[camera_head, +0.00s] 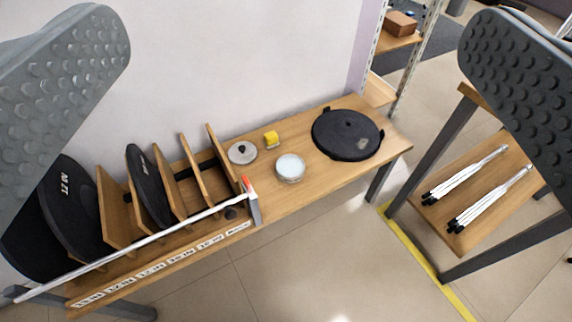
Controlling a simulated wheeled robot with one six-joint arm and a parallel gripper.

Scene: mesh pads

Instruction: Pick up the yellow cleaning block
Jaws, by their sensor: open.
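My gripper (295,75) is open and empty. Its two grey, studded fingers show large at the left and right of the view. The block appears between them, well beyond the fingertips.
A rack of upright wooden dividers (193,172) holds black discs on the bench's left, with a white rod (130,250) along its front. A second table (480,190) with white-and-black rods stands right. A shelf (398,42) is behind. Floor shows between the tables.

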